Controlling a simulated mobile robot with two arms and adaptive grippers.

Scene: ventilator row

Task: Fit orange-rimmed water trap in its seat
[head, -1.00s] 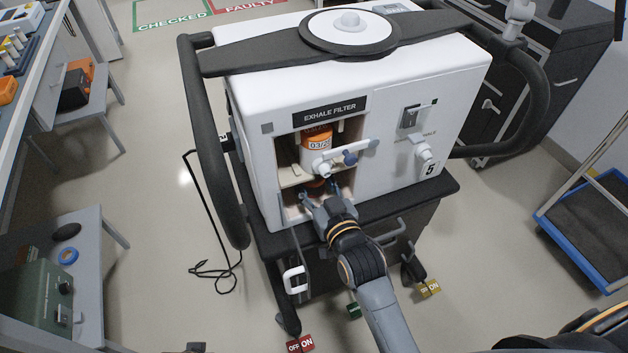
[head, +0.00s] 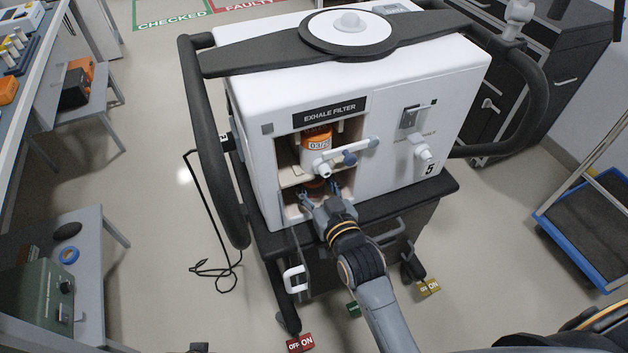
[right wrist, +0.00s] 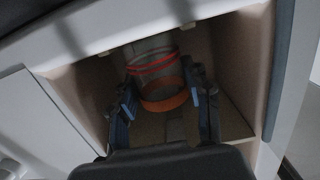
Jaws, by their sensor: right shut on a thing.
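The orange-rimmed water trap (right wrist: 165,88) is a clear-grey cup with an orange rim, seen in the right wrist view inside the lower bay of the ventilator (head: 245,130). Red rings (right wrist: 153,62) show on its upper part or just above it. My right gripper (right wrist: 165,100) is shut on the trap, with one blue-padded finger on each side. In the head view my right gripper (head: 320,194) reaches into this bay, and the trap is mostly hidden. The seat itself is hidden, so I cannot tell whether the trap touches it. My left gripper is not in view.
Above the bay sits an orange filter (head: 317,140) with a white lever (head: 345,150) across it. A clear flap with a white handle (head: 295,279) hangs below the opening. The bay's side walls are close to my fingers. A side bench (head: 95,285) stands at left.

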